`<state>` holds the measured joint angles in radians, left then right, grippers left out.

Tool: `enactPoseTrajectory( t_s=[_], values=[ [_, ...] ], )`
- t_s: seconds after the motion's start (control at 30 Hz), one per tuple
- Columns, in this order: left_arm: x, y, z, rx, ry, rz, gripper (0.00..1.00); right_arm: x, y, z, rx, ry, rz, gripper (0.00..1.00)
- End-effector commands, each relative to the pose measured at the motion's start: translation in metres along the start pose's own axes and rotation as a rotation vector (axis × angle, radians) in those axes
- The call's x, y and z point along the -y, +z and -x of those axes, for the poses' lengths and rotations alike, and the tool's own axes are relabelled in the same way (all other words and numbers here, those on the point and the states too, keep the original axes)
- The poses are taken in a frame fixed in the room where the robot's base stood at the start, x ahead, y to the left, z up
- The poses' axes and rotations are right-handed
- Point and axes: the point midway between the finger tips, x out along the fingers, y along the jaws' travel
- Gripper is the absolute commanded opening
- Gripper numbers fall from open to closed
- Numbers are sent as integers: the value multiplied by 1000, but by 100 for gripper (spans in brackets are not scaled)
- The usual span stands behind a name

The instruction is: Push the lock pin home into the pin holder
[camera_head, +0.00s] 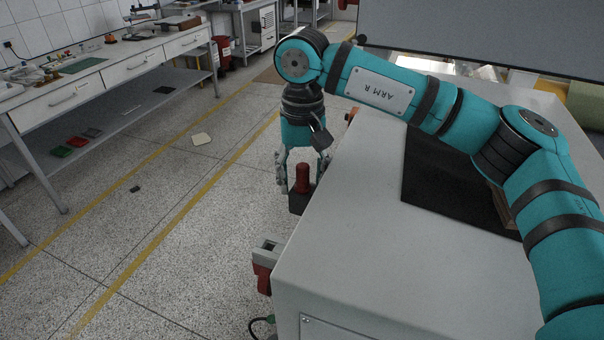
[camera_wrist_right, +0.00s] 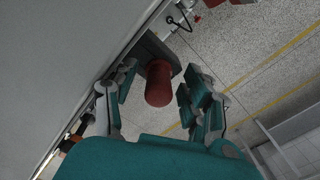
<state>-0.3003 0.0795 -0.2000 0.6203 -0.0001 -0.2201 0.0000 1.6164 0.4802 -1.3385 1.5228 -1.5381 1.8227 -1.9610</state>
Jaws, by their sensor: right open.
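The red lock pin (camera_head: 302,179) stands upright at the dark pin holder (camera_head: 299,204), on the left side of the grey cabinet. In the right wrist view the rounded red pin (camera_wrist_right: 158,84) is in the middle, with the dark holder (camera_wrist_right: 150,50) behind it. How deep the pin sits is hidden. My right gripper (camera_head: 302,174) points down over the pin, one finger on each side. In the wrist view the right gripper (camera_wrist_right: 160,78) is open, with visible gaps between pin and fingers. My left gripper is not in view.
The grey cabinet top (camera_head: 350,240) lies right beside the right gripper, with a black mat (camera_head: 435,185) on it. A grey and red fitting (camera_head: 266,262) sticks out nearer on the cabinet's side. The speckled floor (camera_head: 190,220) to the left is mostly clear.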

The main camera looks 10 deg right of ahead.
Motion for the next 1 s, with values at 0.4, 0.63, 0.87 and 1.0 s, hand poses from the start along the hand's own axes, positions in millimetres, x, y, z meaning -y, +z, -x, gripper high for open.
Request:
enactPoseTrajectory(
  t_s=[0.4,0.63,0.87,1.0],
  values=[
    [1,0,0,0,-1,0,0,0,-1,37,-4,-1,-2,50],
    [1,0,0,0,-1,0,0,1,-1,86,-2,0,0,50],
    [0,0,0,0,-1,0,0,1,-1,115,-1,0,0,50],
    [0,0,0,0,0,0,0,1,0,120,1,0,0,50]
  ],
)
